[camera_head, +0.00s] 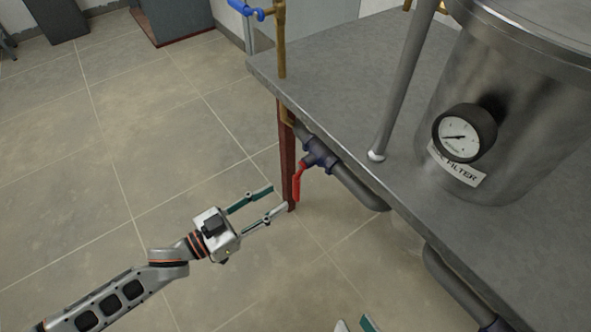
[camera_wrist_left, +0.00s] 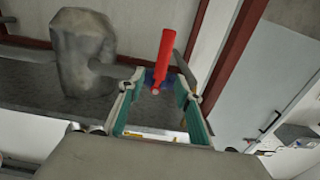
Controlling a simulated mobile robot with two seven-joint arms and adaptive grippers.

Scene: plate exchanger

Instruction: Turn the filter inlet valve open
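The valve with the red lever handle (camera_head: 298,182) sits on a grey pipe below the table edge, with a dark blue body (camera_head: 320,153). The handle hangs down, roughly across the pipe. My left gripper (camera_head: 279,198) is open, its fingers pointing at the handle from the left with the tips close to it. In the left wrist view the red handle (camera_wrist_left: 166,52) appears ahead, between the lines of the two green-padded fingers (camera_wrist_left: 158,90); I cannot tell whether they touch it. Only the fingertips of my right gripper (camera_head: 356,325) show at the bottom edge, apart.
A steel tank labelled FILTER (camera_head: 540,120) with a round gauge (camera_head: 465,132) stands on the grey table (camera_head: 350,65). A brown table leg (camera_head: 287,160) stands just behind the handle. A blue-handled valve (camera_head: 252,10) is at the top.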

